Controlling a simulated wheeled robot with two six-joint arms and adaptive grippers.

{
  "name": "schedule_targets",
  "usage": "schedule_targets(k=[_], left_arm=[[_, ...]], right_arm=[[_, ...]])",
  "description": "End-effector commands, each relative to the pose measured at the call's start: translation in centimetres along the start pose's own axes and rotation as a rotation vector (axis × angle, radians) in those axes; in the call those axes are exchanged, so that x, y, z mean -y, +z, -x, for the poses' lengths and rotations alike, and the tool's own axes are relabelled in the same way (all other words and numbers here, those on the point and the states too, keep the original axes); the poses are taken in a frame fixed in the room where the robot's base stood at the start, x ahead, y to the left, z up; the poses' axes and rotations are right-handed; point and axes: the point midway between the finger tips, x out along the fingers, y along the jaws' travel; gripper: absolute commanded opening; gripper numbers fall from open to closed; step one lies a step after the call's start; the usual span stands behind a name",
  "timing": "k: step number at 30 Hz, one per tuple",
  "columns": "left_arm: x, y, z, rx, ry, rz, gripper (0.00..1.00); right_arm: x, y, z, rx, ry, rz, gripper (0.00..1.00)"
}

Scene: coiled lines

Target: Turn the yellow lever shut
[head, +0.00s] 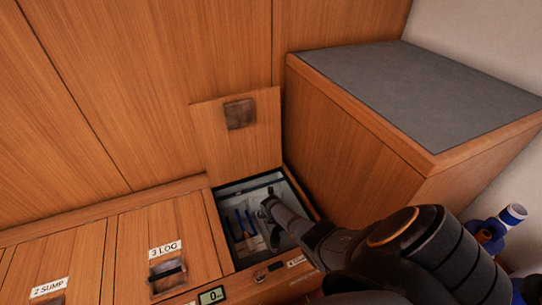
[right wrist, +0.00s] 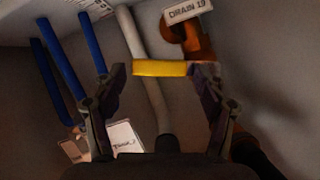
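The yellow lever (right wrist: 160,68) shows in the right wrist view as a bar lying crosswise. It sits at an orange-brown valve fitting (right wrist: 190,40) under a label reading DRAIN 19 (right wrist: 187,10). My right gripper (right wrist: 165,82) is open, with one finger near each end of the lever. Whether the fingers touch it I cannot tell. In the head view my right gripper (head: 268,207) reaches down into the open floor compartment (head: 232,262), and the lever is hidden there. My left gripper is not in view.
Blue pipes (right wrist: 85,40) and a white pipe (right wrist: 145,75) run beside the lever. A white tag (right wrist: 125,138) hangs below. The raised hatch lid (head: 240,150) stands behind the opening. A grey-topped wooden box (head: 415,95) borders the right side.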

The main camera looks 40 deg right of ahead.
Motion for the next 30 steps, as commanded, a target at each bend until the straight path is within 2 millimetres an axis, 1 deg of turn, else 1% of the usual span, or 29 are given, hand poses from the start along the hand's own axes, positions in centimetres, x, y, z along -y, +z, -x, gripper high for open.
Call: schedule_targets(k=[11, 16, 20, 23, 30], left_arm=[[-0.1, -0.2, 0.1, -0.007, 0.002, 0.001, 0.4], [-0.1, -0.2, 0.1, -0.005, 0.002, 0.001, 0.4], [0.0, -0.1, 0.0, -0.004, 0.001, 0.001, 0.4], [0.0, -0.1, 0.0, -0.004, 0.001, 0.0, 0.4], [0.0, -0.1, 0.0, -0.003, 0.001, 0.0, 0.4]], right_arm=[[-0.1, 0.2, 0.1, 0.003, 0.001, -0.001, 0.84], [0.0, 0.3, 0.9, 0.005, 0.001, -0.001, 0.84], [0.0, 0.2, 2.5, 0.006, 0.002, 0.0, 0.84], [0.0, 0.2, 4.2, 0.006, 0.002, 0.001, 0.84], [0.0, 0.1, 8.7, 0.004, 0.002, 0.0, 0.84]])
